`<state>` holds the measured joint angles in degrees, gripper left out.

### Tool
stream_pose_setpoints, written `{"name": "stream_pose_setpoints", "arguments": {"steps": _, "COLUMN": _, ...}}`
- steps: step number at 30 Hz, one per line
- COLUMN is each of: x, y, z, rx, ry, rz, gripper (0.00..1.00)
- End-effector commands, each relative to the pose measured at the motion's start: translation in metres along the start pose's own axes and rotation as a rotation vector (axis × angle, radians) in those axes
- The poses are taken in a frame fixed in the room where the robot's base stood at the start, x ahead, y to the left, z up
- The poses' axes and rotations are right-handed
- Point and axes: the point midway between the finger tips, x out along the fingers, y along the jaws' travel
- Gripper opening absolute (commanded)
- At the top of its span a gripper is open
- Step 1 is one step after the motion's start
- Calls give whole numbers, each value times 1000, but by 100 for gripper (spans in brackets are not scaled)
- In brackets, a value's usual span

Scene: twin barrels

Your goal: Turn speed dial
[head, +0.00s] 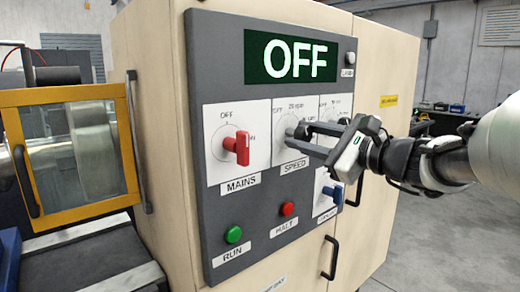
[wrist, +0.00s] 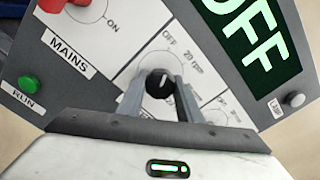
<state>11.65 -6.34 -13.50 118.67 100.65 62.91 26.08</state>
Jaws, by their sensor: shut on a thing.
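The speed dial is a grey-black round knob on a white plate labelled SPEED (head: 295,167), in the middle of the dark grey control panel. In the wrist view the black knob (wrist: 159,84) with a white pointer line sits between the two fingertips. My gripper (head: 287,133) reaches in from the right and is shut on the speed dial, with one finger on each side of it. In the head view the fingers partly cover the dial. The pointer's exact setting is hard to read.
The red MAINS handle (head: 240,147) is left of the dial. Another dial plate (head: 333,106) and a blue handle (head: 333,193) are at the right, near my gripper. A green RUN button (head: 233,235) and red HALT button (head: 288,209) are below. The display (head: 292,59) reads OFF.

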Motion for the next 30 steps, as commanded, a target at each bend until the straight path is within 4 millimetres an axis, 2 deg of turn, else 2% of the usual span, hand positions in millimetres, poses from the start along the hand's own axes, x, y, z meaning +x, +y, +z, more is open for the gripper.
{"name": "stream_pose_setpoints", "arguments": {"steps": 20, "x": 0, "y": -1, "z": 0, "rx": -67, "ry": 0, "rz": 0, "gripper": 10}}
{"name": "stream_pose_setpoints", "arguments": {"steps": 21, "x": 0, "y": -1, "z": 0, "rx": -66, "ry": 0, "rz": 0, "gripper": 36}}
{"name": "stream_pose_setpoints", "arguments": {"steps": 24, "x": 0, "y": -1, "z": 0, "rx": -66, "ry": 0, "rz": 0, "gripper": 51}}
{"name": "stream_pose_setpoints", "arguments": {"steps": 30, "x": 0, "y": 0, "z": 0, "rx": -65, "ry": 0, "rz": 0, "gripper": 51}}
